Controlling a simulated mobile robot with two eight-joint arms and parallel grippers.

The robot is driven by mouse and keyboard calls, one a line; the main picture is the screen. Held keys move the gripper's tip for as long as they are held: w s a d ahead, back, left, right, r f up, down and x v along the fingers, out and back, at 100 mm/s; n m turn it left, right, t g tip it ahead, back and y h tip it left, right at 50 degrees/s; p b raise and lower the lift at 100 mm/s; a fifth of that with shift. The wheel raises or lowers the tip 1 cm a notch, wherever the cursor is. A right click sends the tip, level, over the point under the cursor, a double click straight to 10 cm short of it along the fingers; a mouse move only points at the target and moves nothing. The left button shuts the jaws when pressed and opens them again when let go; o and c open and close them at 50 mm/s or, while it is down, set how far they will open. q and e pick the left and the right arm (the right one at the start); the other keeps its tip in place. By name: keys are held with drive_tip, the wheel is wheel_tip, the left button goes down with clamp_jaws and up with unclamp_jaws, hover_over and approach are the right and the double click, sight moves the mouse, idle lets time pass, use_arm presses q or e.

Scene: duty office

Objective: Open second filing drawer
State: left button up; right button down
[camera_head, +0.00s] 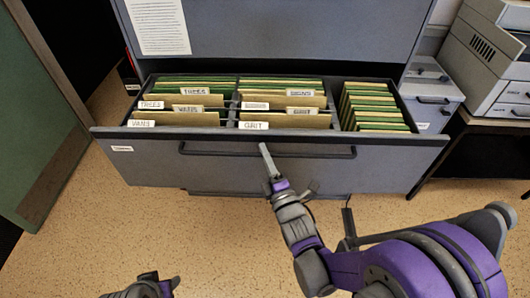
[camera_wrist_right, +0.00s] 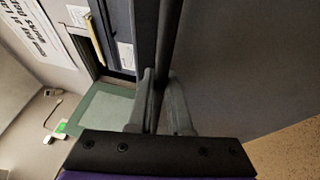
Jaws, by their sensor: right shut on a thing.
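A grey filing cabinet (camera_head: 300,35) has a drawer (camera_head: 160,165) standing open, with its front out toward me. Hanging folders with labelled cards (camera_head: 205,97) fill it. Its long dark bar handle (camera_head: 315,153) runs across the front. My right gripper (camera_head: 265,152) is shut on this handle, left of its right end. In the right wrist view my two fingers (camera_wrist_right: 163,105) close around the dark bar. A lower handle (camera_head: 230,194) shows just beneath the open drawer. My left gripper (camera_head: 150,288) is partly in view at the bottom edge, apart from the cabinet; its jaws are unclear.
A printed sheet (camera_head: 158,25) is on the cabinet above the drawer. A green panel (camera_head: 35,120) stands at the left. A grey printer (camera_head: 485,60) and a small grey box (camera_head: 430,95) stand at the right. The speckled floor (camera_head: 130,220) is clear in front.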

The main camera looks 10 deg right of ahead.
drive_tip(key=c, duration=1.1)
unclamp_jaws()
drive_tip(key=shift+s, duration=0.1)
drive_tip(key=b+v, duration=0.1)
drive_tip(key=v, duration=0.9)
drive_tip(key=shift+s+f+b, duration=0.15)
drive_tip(key=shift+s+b, duration=0.15)
drive_tip(key=shift+b, duration=0.05)
drive_tip(key=shift+d, duration=0.1)
